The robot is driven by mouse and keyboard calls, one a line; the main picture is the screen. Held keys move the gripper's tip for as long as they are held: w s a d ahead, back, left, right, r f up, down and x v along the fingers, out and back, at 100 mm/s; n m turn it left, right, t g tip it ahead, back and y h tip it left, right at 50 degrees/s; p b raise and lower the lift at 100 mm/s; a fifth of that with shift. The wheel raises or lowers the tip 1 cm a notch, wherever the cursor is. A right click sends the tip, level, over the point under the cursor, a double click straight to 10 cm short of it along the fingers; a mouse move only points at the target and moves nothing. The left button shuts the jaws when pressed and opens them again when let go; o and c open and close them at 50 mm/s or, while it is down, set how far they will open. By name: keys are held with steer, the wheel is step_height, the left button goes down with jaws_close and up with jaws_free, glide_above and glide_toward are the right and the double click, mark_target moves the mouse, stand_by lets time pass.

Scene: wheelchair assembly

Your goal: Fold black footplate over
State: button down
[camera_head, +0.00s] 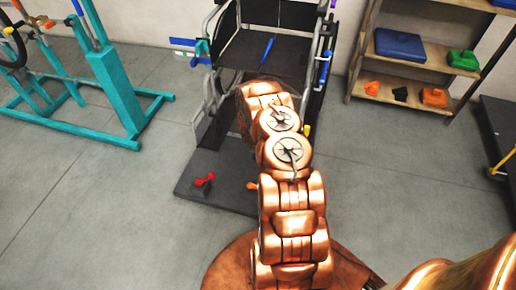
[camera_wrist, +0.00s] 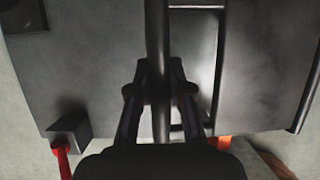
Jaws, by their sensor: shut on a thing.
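In the wrist view my gripper (camera_wrist: 158,78) is shut on a narrow black bar-like piece (camera_wrist: 157,30). It runs from the top edge down between the fingers and looks like the black footplate seen edge-on. Its full outline does not show. In the head view the wheelchair (camera_head: 262,52), with a black seat and grey frame, stands at the top middle. My copper arm reaches up to its front and hides my gripper and the footplate there.
The wheelchair stands on a dark platform (camera_head: 222,188). A red-handled tool (camera_head: 204,180) lies on the platform's left part. A teal stand (camera_head: 118,85) is at the left. A shelf (camera_head: 425,72) with coloured boxes is at the right. Open grey floor lies between.

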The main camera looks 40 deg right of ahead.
steer(key=shift+w, duration=0.1)
steer(key=c, duration=1)
jaws_free()
steer(key=shift+c, duration=0.2)
steer(key=shift+r, duration=0.15)
steer(key=v, duration=1.1)
steer(key=shift+a+r, duration=0.15)
steer(key=shift+r, duration=0.15)
